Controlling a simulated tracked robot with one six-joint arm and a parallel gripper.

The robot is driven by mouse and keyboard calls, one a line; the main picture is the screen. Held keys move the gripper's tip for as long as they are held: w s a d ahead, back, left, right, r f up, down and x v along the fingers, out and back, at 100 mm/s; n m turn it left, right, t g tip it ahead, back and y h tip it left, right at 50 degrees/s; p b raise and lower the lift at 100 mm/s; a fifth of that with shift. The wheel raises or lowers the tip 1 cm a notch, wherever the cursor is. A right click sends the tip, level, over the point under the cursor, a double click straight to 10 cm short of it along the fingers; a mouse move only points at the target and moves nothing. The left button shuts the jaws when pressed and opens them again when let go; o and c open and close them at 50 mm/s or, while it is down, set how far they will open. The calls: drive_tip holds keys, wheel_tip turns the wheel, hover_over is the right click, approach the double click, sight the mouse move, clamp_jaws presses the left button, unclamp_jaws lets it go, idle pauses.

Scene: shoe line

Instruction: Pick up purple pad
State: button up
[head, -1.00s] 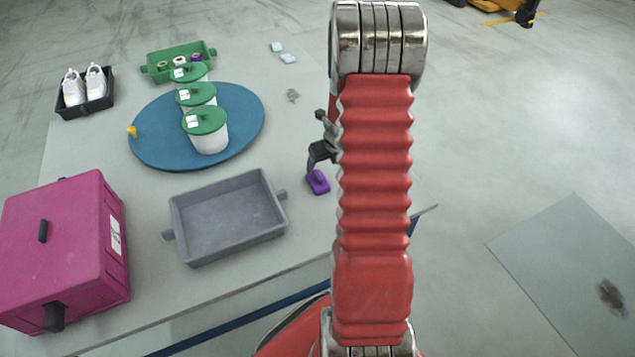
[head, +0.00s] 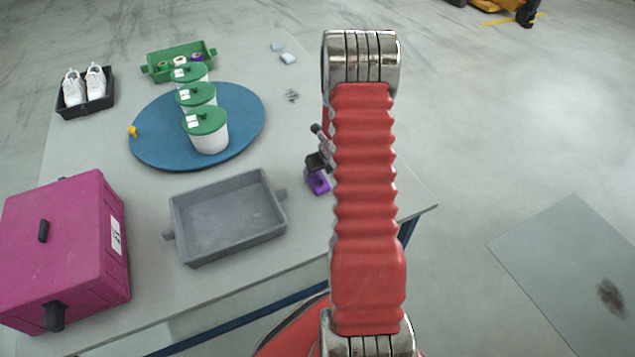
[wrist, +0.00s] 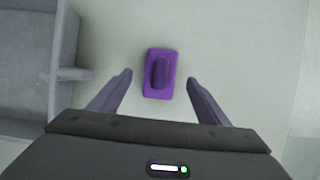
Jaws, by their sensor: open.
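The purple pad (wrist: 167,88) lies flat on the table, a small rectangle with a darker raised grip along its middle. In the head view the purple pad (head: 318,184) is just right of the grey tray, partly hidden by my gripper. My gripper (wrist: 158,80) is open and empty in the wrist view. The pad shows between the lines of its two fingers, a little beyond the tips, with no contact visible. In the head view my gripper (head: 318,165) is mostly behind my red arm.
A grey tray (head: 176,222) stands left of the pad; its handle (wrist: 75,74) is close to my left finger. A magenta box (head: 75,250), a blue turntable (head: 150,150) with lidded white tubs, a green tray (head: 160,75) and a black shoe tray (head: 105,103) are farther left.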

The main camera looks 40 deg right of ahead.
sight(319, 175)
drive_tip(key=shift+x, duration=2.6)
drive_tip(key=shift+w+d+r, duration=0.1)
drive_tip(key=shift+c, duration=0.4)
drive_tip(key=c, duration=1.1)
